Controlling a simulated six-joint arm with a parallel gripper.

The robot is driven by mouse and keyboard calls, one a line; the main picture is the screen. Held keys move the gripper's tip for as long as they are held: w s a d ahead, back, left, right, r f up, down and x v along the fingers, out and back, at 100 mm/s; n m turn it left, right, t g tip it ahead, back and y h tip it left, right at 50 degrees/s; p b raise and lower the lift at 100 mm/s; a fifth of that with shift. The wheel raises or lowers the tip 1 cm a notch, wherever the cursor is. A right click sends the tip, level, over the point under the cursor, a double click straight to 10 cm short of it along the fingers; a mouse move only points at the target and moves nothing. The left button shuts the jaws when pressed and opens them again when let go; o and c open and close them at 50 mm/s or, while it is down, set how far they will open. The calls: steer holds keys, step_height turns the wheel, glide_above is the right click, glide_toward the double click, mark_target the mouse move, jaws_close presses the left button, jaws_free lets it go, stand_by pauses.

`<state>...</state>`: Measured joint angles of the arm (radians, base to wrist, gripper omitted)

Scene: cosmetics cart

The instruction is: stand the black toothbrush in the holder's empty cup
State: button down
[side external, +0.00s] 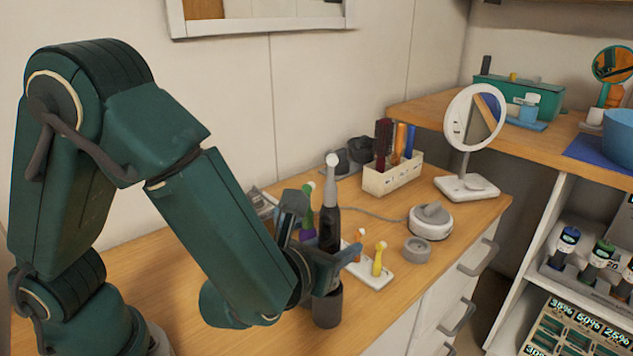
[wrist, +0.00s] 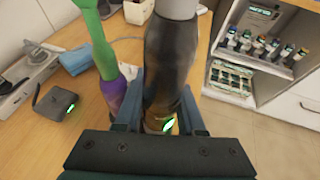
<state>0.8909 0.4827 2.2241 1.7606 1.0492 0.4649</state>
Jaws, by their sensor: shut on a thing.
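The black toothbrush (side external: 329,226), with a white head, stands about upright between the fingers of my gripper (side external: 327,250). In the wrist view, the toothbrush (wrist: 168,55) fills the gap between both fingers (wrist: 160,118). A dark grey cup (side external: 327,308) shows just below my gripper in the side view. My gripper hides the toothbrush's lower end, so I cannot tell whether it is inside the cup. A green and purple toothbrush (side external: 308,222) stands beside it, its lower part hidden; it also shows in the wrist view (wrist: 107,55).
A white tray (side external: 372,274) with small yellow and orange brushes is close on the right. Beyond it are a small grey jar (side external: 417,250), a round white device (side external: 430,222), a white box of brushes (side external: 392,178) and a mirror (side external: 470,187).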

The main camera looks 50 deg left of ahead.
steer(key=shift+f, duration=2.3)
steer(key=shift+c, duration=2.2)
jaws_free()
steer(key=shift+f, duration=0.1)
steer(key=shift+v, duration=2.6)
